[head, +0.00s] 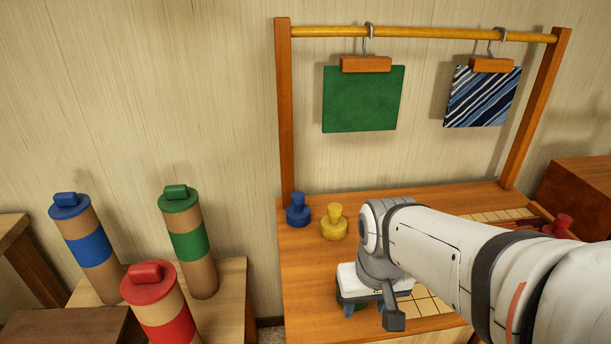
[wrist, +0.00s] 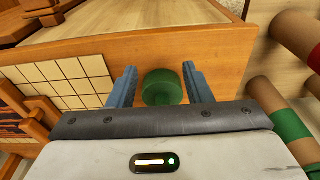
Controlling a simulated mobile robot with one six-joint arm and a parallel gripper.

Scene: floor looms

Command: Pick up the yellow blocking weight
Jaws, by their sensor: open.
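The yellow blocking weight (head: 334,222) stands upright on the wooden table, with a wide round base and a knob on top. It does not show in the wrist view. My gripper (head: 370,314) is open, pointing down over the table to the right of and nearer than the yellow weight. In the wrist view, a round green object (wrist: 162,88) sits between my two blue-grey fingers (wrist: 160,78), with a gap on each side. It is mostly hidden behind my gripper in the head view (head: 350,298).
A blue weight (head: 298,210) stands just left of the yellow one, and a red weight (head: 563,226) is at the far right. A rack holds a green cloth (head: 363,98) and a striped cloth (head: 483,97). Banded tubes (head: 188,240) stand on the left. A tiled area (wrist: 65,82) lies beside my gripper.

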